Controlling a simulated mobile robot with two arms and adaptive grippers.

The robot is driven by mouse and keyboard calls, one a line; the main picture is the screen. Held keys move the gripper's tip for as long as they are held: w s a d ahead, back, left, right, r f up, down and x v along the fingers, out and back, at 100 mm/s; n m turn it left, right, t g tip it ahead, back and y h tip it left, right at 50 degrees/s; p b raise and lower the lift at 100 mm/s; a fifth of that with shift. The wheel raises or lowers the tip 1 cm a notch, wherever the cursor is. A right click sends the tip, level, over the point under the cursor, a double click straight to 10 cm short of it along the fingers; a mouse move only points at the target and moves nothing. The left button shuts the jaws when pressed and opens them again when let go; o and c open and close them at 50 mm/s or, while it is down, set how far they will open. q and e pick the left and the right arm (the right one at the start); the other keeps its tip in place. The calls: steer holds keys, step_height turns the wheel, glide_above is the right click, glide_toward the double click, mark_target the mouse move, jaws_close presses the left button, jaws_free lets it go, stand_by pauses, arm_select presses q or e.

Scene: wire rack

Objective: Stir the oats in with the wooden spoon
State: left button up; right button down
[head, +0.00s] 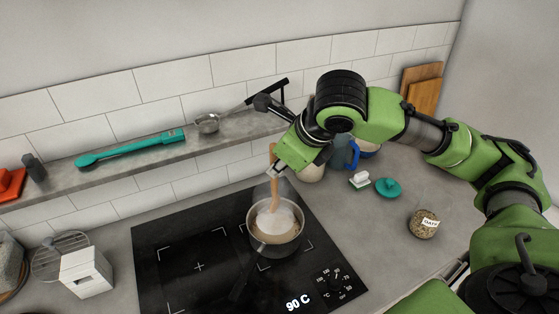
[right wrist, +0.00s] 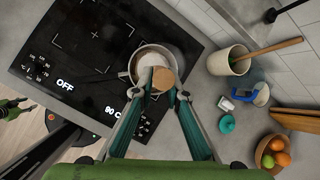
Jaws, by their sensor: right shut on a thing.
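A steel pot (head: 290,242) stands on the black hob, and it also shows in the right wrist view (right wrist: 136,62). It holds a pale beige mix with a whiter heap (head: 274,224). A wooden spoon (head: 273,190) stands nearly upright, its lower end in the pot; its head is hidden in the contents. My right gripper (head: 278,171) is shut on the spoon's handle above the pot. In the right wrist view its two fingers (right wrist: 162,92) close in around a tan round shape over the pot. A jar labelled oats (head: 424,226) stands on the counter at right.
The hob (head: 175,255) reads 90 C. A shelf (head: 60,177) runs along the tiled wall. A fruit bowl (right wrist: 262,150) shows in the wrist view.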

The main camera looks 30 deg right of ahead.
step_height(320, 180, down, 11)
steer(key=b, duration=0.4)
stand_by(0.4)
